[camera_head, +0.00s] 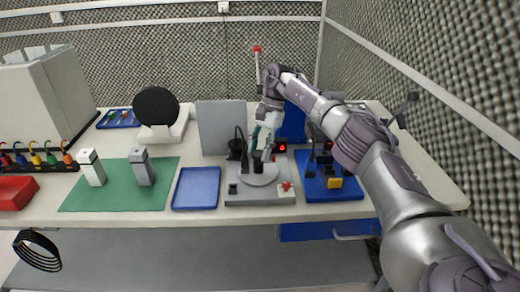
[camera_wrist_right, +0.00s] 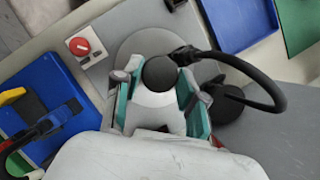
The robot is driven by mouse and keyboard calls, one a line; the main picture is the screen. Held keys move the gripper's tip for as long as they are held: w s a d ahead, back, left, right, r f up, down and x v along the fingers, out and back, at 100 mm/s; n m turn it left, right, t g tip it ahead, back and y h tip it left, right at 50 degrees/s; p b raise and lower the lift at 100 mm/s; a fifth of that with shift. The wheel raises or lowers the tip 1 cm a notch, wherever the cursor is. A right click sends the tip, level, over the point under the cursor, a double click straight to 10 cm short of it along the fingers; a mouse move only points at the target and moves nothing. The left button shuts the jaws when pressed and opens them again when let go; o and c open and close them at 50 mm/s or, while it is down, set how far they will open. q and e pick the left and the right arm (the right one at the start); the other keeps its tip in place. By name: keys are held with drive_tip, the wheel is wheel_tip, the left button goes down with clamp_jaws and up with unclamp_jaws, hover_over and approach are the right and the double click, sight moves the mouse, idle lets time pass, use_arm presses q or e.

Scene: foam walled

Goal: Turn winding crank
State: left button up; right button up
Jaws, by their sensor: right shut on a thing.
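The winding machine (camera_head: 240,198) is a grey base with a round grey disc (camera_head: 268,178) on top. A black crank knob (camera_head: 258,167) stands on the disc. My right gripper (camera_head: 261,155) reaches down from above with its teal fingers around the knob. In the right wrist view the round black knob top (camera_wrist_right: 159,73) sits between the fingers of my right gripper (camera_wrist_right: 158,88), which is shut on it. The gripper body hides part of the disc there. My left gripper is in neither view.
A red switch (camera_wrist_right: 79,46) sits on the base's corner, and a black cable (camera_wrist_right: 255,72) arches close beside the gripper. A blue tray (camera_head: 196,188) lies left and a blue board with tools (camera_head: 345,192) lies right. A grey panel (camera_head: 219,128) stands behind.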

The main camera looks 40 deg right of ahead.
idle(0.4)
drive_tip(key=o, duration=1.1)
drive_tip(key=shift+w+d+r, duration=0.1)
drive_tip(key=shift+r, duration=0.25)
drive_tip(key=v, duration=0.6)
drive_tip(key=shift+d+r, duration=0.25)
drive_tip(key=shift+r, duration=0.05)
